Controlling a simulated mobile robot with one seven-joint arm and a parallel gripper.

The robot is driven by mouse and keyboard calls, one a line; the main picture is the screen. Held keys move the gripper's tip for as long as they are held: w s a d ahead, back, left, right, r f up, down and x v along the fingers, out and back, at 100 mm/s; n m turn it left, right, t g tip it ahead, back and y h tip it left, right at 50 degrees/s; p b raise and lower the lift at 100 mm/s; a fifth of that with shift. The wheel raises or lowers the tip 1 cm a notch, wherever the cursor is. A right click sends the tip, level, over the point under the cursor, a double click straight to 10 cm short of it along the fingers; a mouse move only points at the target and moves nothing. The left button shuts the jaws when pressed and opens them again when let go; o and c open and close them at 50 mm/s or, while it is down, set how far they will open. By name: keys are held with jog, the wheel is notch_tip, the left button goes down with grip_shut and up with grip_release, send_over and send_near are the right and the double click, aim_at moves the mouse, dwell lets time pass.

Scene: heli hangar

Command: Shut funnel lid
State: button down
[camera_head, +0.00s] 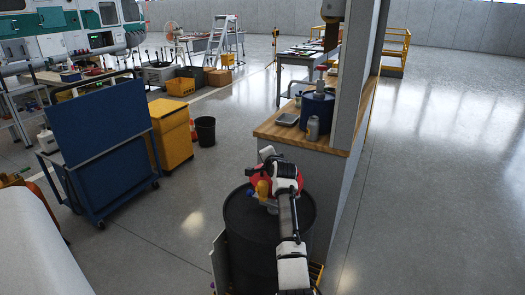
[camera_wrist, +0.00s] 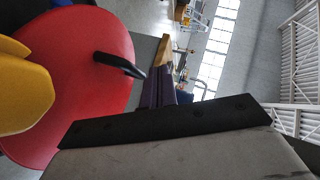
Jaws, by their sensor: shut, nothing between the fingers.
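The red funnel lid (camera_wrist: 90,60) fills the left of the wrist view as a large round disc, standing raised at an angle. A short black handle-like piece (camera_wrist: 120,65) shows in front of it. A yellow part (camera_wrist: 22,92) overlaps its left side. My gripper (camera_wrist: 168,122) is shut and empty, close to the lid; whether they touch is unclear. In the head view, red of the funnel (camera_head: 287,171) and a yellow part (camera_head: 263,188) show above the black drum (camera_head: 262,245), partly hidden by my arm.
A blue cart (camera_head: 95,140) and yellow cabinet (camera_head: 171,132) stand left. The floor at right is clear.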

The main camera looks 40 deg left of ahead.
aim_at(267, 175)
jog(key=s+d+r+b, duration=0.1)
jog(key=s+d+r, duration=0.2)
jog(key=s+r, duration=0.3)
notch_tip(267, 175, up, 4)
jog(key=shift+s+d+f, duration=0.1)
jog(key=shift+s+d, duration=0.2)
jog(key=shift+s, duration=0.1)
